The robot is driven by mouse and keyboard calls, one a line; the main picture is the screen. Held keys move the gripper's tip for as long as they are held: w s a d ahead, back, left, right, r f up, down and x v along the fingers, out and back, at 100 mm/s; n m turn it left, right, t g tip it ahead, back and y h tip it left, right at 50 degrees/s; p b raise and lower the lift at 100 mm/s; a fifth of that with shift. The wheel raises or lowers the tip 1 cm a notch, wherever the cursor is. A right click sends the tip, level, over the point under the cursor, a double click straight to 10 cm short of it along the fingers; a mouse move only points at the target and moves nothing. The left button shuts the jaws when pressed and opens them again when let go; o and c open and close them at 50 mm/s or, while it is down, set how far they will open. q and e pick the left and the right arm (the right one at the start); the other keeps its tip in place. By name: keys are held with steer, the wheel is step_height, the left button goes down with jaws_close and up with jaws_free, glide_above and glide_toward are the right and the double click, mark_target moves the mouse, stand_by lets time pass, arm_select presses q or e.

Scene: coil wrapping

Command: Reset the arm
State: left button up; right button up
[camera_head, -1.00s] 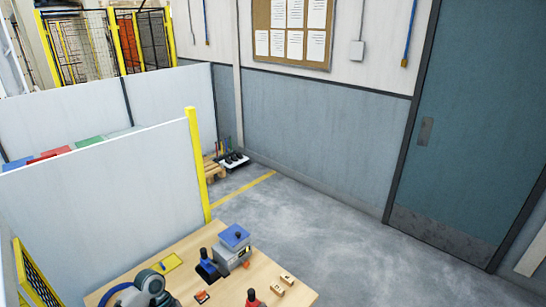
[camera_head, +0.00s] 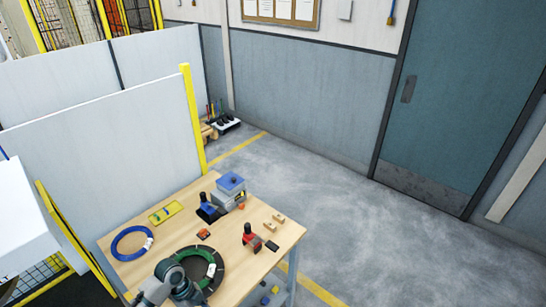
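A grey arm part with dark round joints (camera_head: 172,281) shows at the bottom, over the near edge of the wooden table (camera_head: 185,228). It looks like one of my arms, but I cannot tell which. No gripper fingers show, so neither gripper can be placed. A blue coil (camera_head: 119,238) lies on the table's left side. A dark round plate (camera_head: 217,268) with a green coil (camera_head: 208,257) sits at the near side, partly hidden by the arm part.
On the table are a yellow pad (camera_head: 166,212), a blue-topped grey device (camera_head: 231,190), a red-and-black tool (camera_head: 251,237) and small wooden blocks (camera_head: 274,222). A white panel (camera_head: 100,150) with a yellow post (camera_head: 193,120) stands behind. The floor (camera_head: 370,235) at right is clear.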

arm_select(q)
steer(key=s+d+f+n+t, duration=0.3)
steer(key=s+d+f+n, duration=0.45)
steer(key=s, duration=0.25)
steer(key=s+a+r+n+t+y, duration=0.25)
steer(key=s+a+n, duration=0.35)
steer(key=s+n, duration=0.5)
step_height(320, 180, down, 30)
steer(key=g+b, duration=0.2)
steer(key=b, duration=0.1)
steer(key=s+a+f+b, duration=0.3)
steer(key=s+f, duration=1.5)
steer(key=f, duration=0.1)
steer(key=shift+s+g+y, duration=0.3)
steer(key=shift+g+y, duration=0.15)
arm_select(e)
step_height(320, 180, down, 6)
steer(key=s, duration=0.1)
steer(key=shift+s+d, duration=0.15)
steer(key=shift+s, duration=0.1)
